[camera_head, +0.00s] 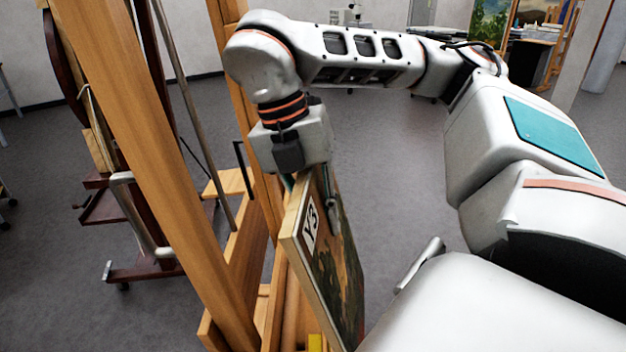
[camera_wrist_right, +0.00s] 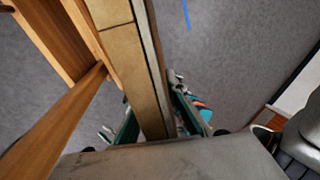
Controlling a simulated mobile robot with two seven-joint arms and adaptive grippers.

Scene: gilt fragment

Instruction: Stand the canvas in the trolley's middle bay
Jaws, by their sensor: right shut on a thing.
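The canvas (camera_head: 345,275) stands on edge beside a light wooden frame in the head view, its dark painted face turned right and a "Y3" label on its near edge. My right gripper (camera_head: 310,182) is shut on its top edge from above. In the right wrist view, the canvas edge (camera_wrist_right: 124,55) runs between the two green fingers of the gripper (camera_wrist_right: 155,118). The wooden frame (camera_head: 150,150) has slanting posts and low rails; I cannot tell whether it is the trolley. The canvas's lower end is cut off by the picture edge. My left gripper is not in view.
A dark wooden easel (camera_head: 150,272) on castors stands behind the frame at left. A small yellow piece (camera_head: 316,343) shows at the bottom beside the canvas. Grey floor (camera_head: 385,165) is clear beyond my right arm. A desk (camera_head: 535,50) stands far back right.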

